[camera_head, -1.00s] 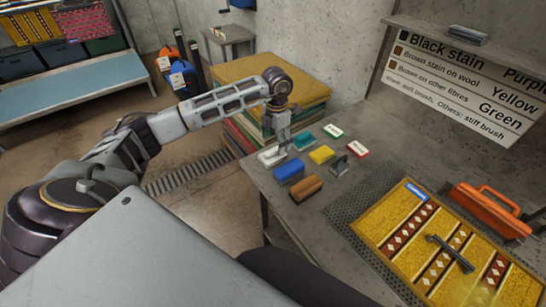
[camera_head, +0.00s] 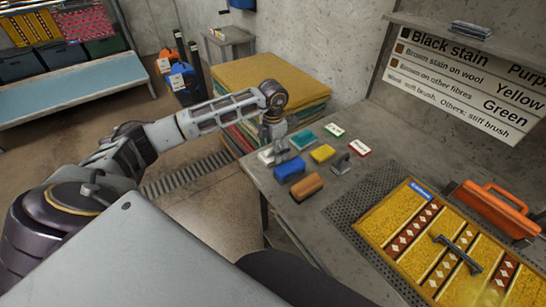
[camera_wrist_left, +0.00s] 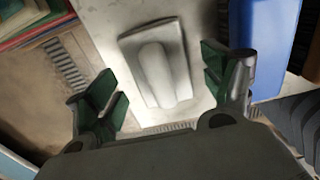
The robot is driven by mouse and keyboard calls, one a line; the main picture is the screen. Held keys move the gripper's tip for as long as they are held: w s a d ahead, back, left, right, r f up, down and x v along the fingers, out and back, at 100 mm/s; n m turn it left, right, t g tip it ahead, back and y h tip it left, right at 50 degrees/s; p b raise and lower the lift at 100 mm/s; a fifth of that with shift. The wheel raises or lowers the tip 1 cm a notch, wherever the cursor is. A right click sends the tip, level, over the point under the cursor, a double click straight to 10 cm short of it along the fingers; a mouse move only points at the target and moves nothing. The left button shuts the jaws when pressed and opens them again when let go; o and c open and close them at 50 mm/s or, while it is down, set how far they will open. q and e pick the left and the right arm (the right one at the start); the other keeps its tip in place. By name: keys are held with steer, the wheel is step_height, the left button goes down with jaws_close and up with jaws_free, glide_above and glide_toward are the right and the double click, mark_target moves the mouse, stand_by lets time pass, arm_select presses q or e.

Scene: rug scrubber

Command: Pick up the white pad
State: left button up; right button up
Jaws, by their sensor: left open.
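The white pad (camera_wrist_left: 158,68) lies on the grey table, with a raised rounded grip along its middle. In the head view the white pad (camera_head: 265,156) shows only in part, behind my left gripper (camera_head: 278,153). In the left wrist view my left gripper (camera_wrist_left: 168,95) is open, one finger on either side of the pad's near end, with nothing held. I cannot tell how high the fingers are above the table. My right gripper is not in view.
A blue pad (camera_head: 290,170) sits close to the right of the white one. A teal pad (camera_head: 303,139), yellow pad (camera_head: 322,153) and brown brush (camera_head: 307,187) are near. Stacked rugs (camera_head: 262,85) stand behind. A patterned rug (camera_head: 398,225) lies at right.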

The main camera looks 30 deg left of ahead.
arm_select(q)
steer(key=shift+f, duration=0.15)
steer(key=shift+c, duration=0.6)
steer(key=c, duration=1)
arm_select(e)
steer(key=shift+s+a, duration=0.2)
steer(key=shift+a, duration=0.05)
